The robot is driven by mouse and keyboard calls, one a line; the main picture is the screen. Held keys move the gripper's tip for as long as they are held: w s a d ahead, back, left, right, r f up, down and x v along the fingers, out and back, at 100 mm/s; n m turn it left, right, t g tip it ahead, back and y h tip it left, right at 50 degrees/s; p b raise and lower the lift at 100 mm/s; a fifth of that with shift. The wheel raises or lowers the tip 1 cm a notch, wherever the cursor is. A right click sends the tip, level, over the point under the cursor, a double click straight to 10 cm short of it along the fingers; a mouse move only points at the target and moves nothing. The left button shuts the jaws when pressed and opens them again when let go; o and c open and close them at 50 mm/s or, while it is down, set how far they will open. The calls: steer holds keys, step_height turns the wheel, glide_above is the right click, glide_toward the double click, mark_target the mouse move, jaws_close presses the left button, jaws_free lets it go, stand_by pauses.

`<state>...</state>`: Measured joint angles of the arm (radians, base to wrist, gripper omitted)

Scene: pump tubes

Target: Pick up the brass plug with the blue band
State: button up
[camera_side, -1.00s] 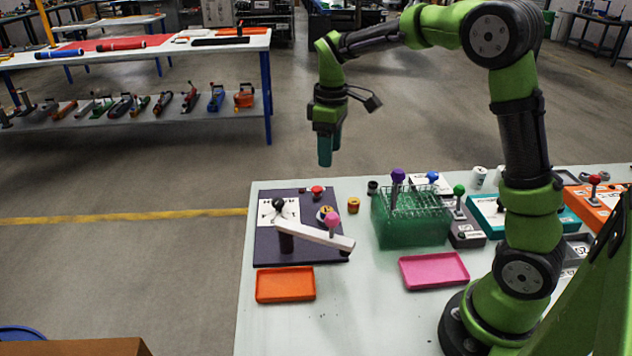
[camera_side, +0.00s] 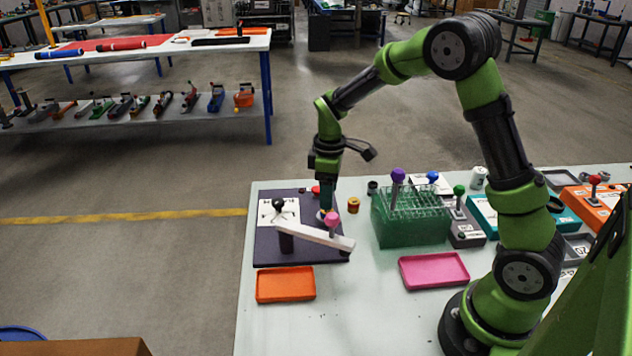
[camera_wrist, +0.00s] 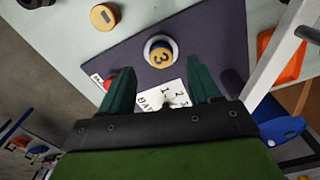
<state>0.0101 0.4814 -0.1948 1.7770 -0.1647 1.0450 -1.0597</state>
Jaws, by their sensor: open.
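A round brass plug (camera_wrist: 160,53) with a "3" on its top shows in the wrist view, with a bluish rim and a pale ring around it. It is on the dark purple board (camera_wrist: 212,35). In the side view the plug is mostly hidden behind my gripper (camera_side: 326,207) and the pink knob. My gripper (camera_wrist: 158,78) is open and empty, with its two teal fingers pointing down. The plug appears between and just past the fingertips. I cannot tell the exact height gap.
Another brass plug (camera_side: 353,205) stands on the table right of the board. A white bar (camera_side: 312,236) with a pink knob (camera_side: 333,223) crosses the board close in front of my gripper. A green rack (camera_side: 410,222) stands to the right. Orange (camera_side: 285,284) and pink (camera_side: 434,270) trays lie in front.

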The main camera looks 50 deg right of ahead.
step_height(320, 180, down, 5)
steer(key=shift+w+a+r, duration=0.1)
steer(key=shift+r, duration=0.05)
jaws_close()
stand_by(0.4)
